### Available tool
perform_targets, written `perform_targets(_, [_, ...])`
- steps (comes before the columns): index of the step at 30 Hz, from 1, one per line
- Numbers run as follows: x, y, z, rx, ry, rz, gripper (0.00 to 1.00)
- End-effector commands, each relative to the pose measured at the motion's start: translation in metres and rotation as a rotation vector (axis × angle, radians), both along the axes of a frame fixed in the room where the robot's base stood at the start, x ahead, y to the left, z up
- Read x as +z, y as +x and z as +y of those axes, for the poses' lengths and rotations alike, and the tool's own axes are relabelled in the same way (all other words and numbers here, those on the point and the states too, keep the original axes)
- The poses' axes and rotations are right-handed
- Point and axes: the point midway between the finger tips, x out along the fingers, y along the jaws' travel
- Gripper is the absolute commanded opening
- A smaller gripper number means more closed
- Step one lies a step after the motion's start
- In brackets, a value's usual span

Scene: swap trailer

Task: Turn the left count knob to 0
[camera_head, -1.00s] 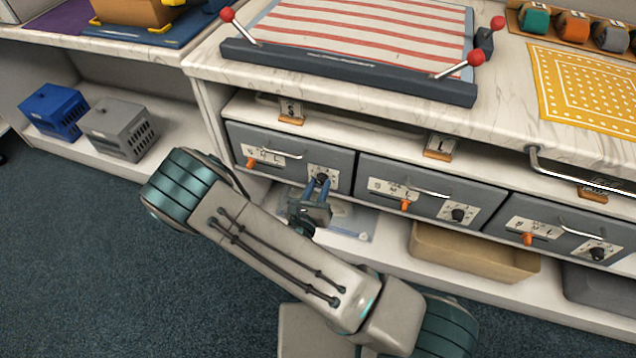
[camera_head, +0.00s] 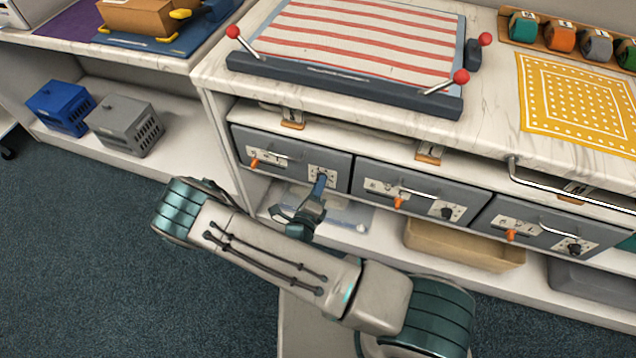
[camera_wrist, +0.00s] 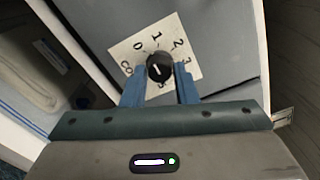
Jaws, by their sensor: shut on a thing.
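The left count knob (camera_wrist: 160,67) is black and round, on a white dial plate (camera_wrist: 140,50) marked 0, 1, 2, 3 and "CO…" on the left grey drawer (camera_head: 338,172). A short pale mark shows on the knob's face; which number it points at is hard to tell. My gripper (camera_wrist: 159,82) has its blue fingers on both sides of the knob, shut on it. In the head view my gripper (camera_head: 320,182) reaches up to the left drawer's dial and mostly hides the knob. Lower dial markings are partly hidden by the knob and fingers.
The left drawer also has an orange lever (camera_head: 254,163) and a metal handle. Similar drawers (camera_head: 408,195) stand to the right with their own black knobs (camera_head: 447,213). A tan bin (camera_head: 463,246) sits on the shelf below. The countertop edge overhangs the drawers.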

Motion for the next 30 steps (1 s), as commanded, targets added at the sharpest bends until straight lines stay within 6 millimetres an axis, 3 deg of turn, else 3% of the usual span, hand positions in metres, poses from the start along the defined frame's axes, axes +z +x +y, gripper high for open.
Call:
perform_targets(15, [0.0009,0.0001,0.0014,0.003,-0.319,0.116,0.04])
perform_targets(30, [0.0001,0.0001,0.0012,0.003,-0.38,0.138,0.04])
